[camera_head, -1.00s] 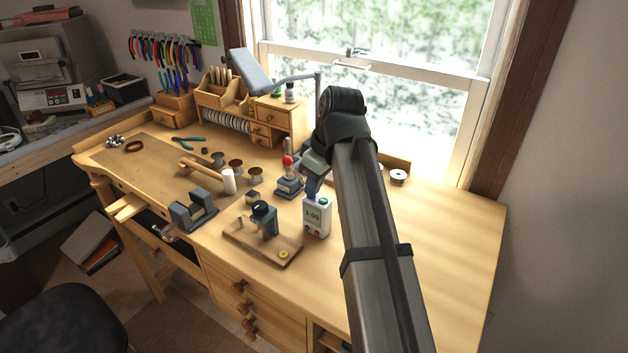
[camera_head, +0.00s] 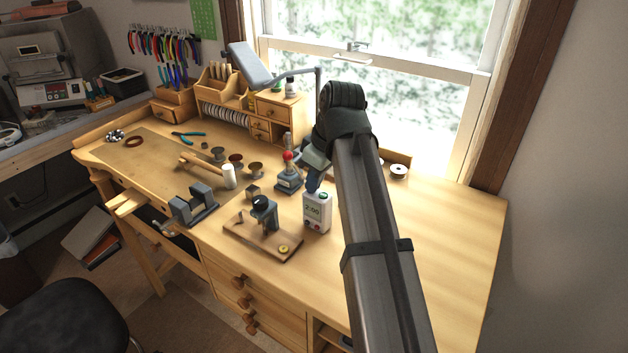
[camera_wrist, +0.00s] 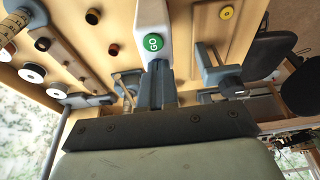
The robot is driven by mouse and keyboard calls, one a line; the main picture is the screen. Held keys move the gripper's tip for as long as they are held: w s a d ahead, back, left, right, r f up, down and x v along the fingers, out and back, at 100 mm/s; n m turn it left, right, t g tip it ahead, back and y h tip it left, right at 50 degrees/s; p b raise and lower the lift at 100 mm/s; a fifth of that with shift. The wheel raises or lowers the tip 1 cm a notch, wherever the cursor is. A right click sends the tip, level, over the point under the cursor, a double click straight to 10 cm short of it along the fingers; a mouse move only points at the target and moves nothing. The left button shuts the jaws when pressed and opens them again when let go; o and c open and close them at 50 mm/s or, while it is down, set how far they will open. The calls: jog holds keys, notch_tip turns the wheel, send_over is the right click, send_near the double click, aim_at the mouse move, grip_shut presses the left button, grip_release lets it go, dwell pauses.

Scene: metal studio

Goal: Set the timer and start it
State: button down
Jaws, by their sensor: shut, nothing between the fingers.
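The timer (camera_head: 317,213) is a small white box standing upright on the workbench, with a display reading 2:00 and small buttons below it. In the wrist view, the white timer (camera_wrist: 152,12) shows at the top centre, with a round green GO button (camera_wrist: 153,43) on its upper end. My gripper (camera_head: 313,187) is at the timer's top, partly hidden by my arm. In the wrist view, my gripper (camera_wrist: 158,68) has its fingers together and empty, their tips right beside the GO button. I cannot tell whether they touch it.
A red-topped tool (camera_head: 288,175) stands just left of the timer. A wooden board with a grey device (camera_head: 265,238) lies at its front left, and a grey vise (camera_head: 194,205) is farther left. The bench's right side (camera_head: 450,235) is clear.

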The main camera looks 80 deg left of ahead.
jog(key=v, duration=1.3)
jog(key=shift+s+a+r, duration=0.25)
jog(key=shift+a+r, duration=0.1)
jog(key=shift+r, duration=0.25)
jog(key=x, duration=1.2)
jog(key=shift+w+d+f, duration=0.15)
jog(key=shift+f, duration=0.9)
